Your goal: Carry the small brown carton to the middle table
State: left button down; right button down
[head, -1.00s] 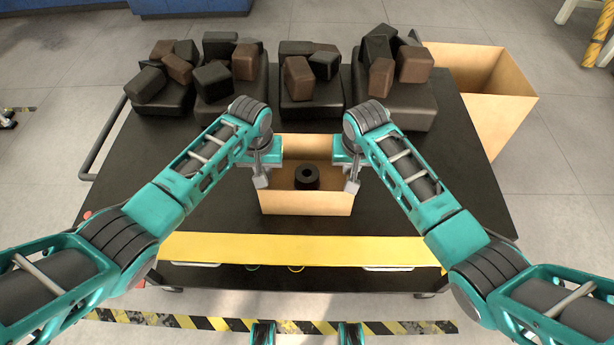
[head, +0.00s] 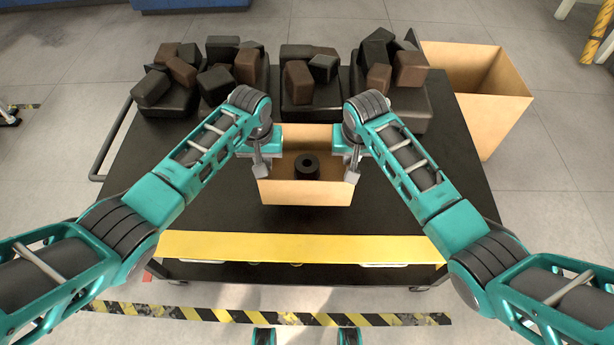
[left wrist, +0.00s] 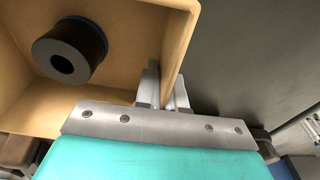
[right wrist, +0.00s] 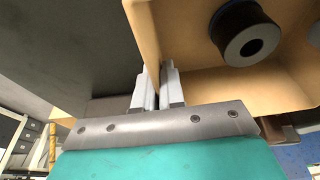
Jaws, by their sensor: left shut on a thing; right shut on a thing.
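The small brown carton (head: 305,192) is open at the top, with a black ring-shaped part (head: 307,167) standing inside. In the head view it is over the front middle of a black-topped cart; I cannot tell whether it touches the top. My left gripper (head: 262,168) is shut on the carton's left wall. The left wrist view shows its fingers (left wrist: 163,88) on either side of that wall. My right gripper (head: 351,170) is shut on the right wall; its fingers (right wrist: 157,88) pinch it in the right wrist view. I cannot tell which table is the middle one.
The cart top (head: 410,205) has a yellow front edge (head: 300,247). Dark pads with brown and black blocks (head: 300,80) line its back. A large open tan box (head: 480,90) stands on the floor at the back right. Striped floor tape (head: 270,316) runs in front.

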pick_arm(q)
jog(key=shift+a+r, duration=0.1)
jog(key=shift+r, duration=0.1)
pick_arm(e)
jog(key=shift+d+r, duration=0.1)
jog(key=shift+r, duration=0.1)
dwell(0.3)
